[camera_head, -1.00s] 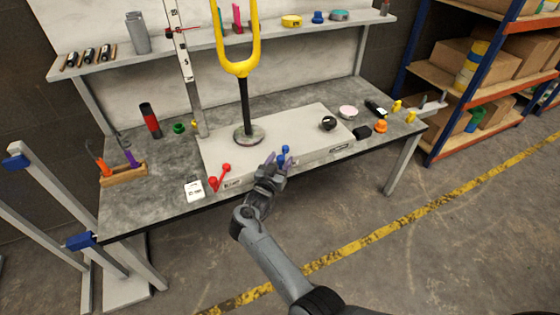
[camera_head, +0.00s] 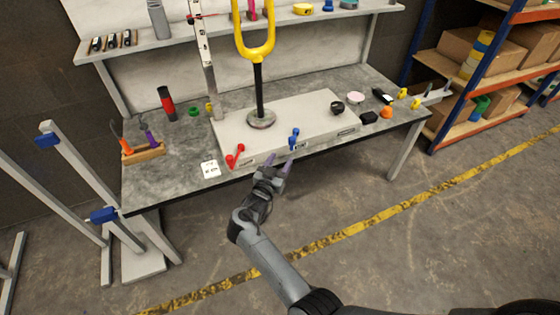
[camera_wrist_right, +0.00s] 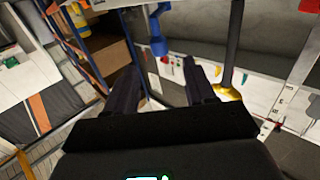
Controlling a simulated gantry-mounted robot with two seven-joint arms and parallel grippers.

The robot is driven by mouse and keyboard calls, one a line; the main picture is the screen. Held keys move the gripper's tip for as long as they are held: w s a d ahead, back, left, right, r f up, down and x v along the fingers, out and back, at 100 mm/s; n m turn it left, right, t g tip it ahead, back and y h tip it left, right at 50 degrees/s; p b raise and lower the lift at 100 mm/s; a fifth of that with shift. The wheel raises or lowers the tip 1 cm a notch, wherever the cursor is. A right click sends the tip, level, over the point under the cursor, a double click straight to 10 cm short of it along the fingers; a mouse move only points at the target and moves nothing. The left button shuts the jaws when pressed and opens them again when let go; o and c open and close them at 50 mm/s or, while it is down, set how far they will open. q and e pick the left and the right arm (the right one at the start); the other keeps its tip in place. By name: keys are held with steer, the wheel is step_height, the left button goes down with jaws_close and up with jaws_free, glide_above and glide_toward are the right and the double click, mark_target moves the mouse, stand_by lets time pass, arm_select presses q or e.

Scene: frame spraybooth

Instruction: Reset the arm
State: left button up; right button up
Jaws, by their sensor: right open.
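My right gripper (camera_head: 277,162) is open and empty, just off the front edge of the workbench (camera_head: 150,193). Its two dark fingers stand apart in the right wrist view (camera_wrist_right: 165,82), with nothing between their tips. A blue handle (camera_head: 293,139) is at the front of the pale box-like platform (camera_head: 290,118), just beyond the fingertips and apart from them. The blue handle also shows in the right wrist view (camera_wrist_right: 157,32). A red handle (camera_head: 235,156) is at the platform's front left. My left gripper is not in view.
A yellow fork (camera_head: 255,50) on a black post stands on the platform. Blue-and-orange shelving (camera_head: 470,75) stands at the right. The floor before the bench is clear.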

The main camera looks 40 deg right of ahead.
steer(key=s+a+r+n+g+y+p, duration=0.2)
steer(key=s+a+r+n+y+p, duration=0.4)
steer(key=s, duration=0.6)
steer(key=s+a+r+n+g+y+p, duration=0.1)
steer(key=s+a+r+n+y+p, duration=0.3)
steer(key=s+p, duration=0.6)
steer(key=s+a+r+n+g+y+p, duration=0.2)
steer(key=s+a+r+n+y+p, duration=0.35)
steer(key=s, duration=0.85)
arm_select(q)
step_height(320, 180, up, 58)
steer(key=p, duration=3.7)
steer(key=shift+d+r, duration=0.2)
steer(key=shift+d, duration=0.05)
arm_select(e)
step_height(320, 180, up, 37)
steer(key=a+m, duration=0.1)
steer(key=shift+f+y, duration=0.15)
steer(key=shift+y, duration=0.1)
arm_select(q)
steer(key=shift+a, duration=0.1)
